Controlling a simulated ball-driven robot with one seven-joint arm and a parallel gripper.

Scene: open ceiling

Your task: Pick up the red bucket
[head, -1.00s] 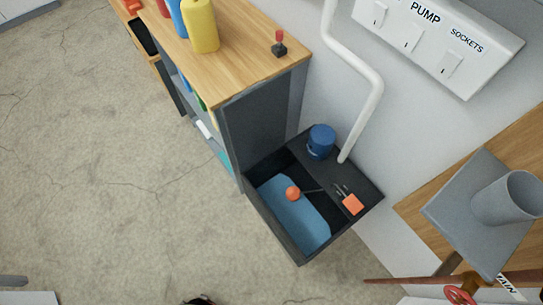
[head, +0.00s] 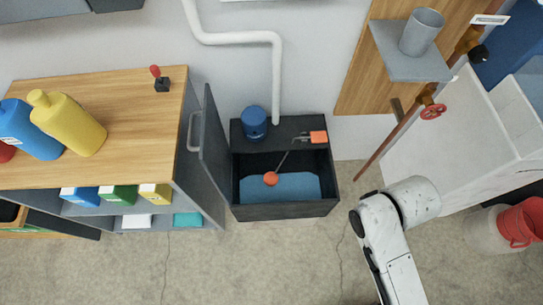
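The red bucket (head: 520,224) is at the right edge of the head view and is partly cut off by the frame. It appears to rest on or against a pale rounded object (head: 486,232); the exact contact is unclear. White links of my arm show at the lower right, left of the bucket and apart from it in the picture. My gripper is not visible, so I cannot see its fingers.
A black tank (head: 285,211) with blue water and an orange float stands against the wall. A wooden-topped cabinet (head: 130,92) with bottles is at left. A pale basin (head: 440,150) stands behind the arm. Concrete floor (head: 270,265) is clear in front of the tank.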

